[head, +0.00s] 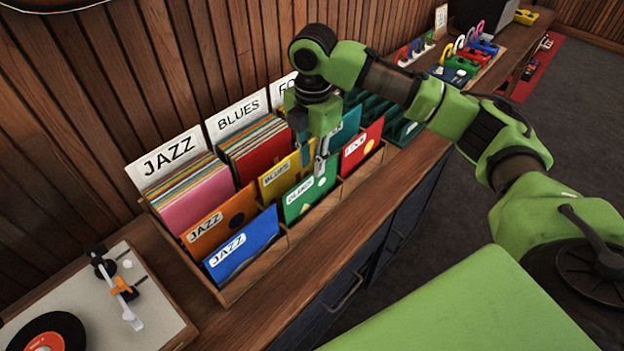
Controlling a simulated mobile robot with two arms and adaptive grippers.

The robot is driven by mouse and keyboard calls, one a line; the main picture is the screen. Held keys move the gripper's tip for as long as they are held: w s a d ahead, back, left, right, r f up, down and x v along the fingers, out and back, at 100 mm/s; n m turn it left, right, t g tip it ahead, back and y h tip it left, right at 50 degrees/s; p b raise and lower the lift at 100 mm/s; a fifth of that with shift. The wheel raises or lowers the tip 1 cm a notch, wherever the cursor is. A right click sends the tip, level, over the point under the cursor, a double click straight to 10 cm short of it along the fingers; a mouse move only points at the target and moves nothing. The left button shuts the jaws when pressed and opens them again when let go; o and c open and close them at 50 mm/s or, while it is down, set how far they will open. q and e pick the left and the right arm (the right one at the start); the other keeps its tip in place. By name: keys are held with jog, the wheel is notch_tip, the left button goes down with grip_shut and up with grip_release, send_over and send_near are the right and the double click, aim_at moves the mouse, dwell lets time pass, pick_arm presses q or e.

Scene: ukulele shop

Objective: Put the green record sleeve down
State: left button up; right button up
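The green record sleeve (309,197), labelled BLUES, stands upright, leaning slightly, in the front row of the wooden record bin (262,266). It is in the middle compartment, in front of a yellow BLUES sleeve (275,184). My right gripper (320,168) points down at the sleeve's top edge, its fingers closed about that edge; the far finger is partly hidden. The sleeve's lower edge is down behind the bin's front rim. My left gripper is not in view.
Blue (240,246) and orange (217,222) JAZZ sleeves stand to the left, a red sleeve (361,150) to the right. A turntable (118,300) sits at the lower left. Colourful small items (470,58) stand farther along the counter. The counter strip before the bin is clear.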

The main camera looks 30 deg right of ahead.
jog(key=shift+r, duration=1.35)
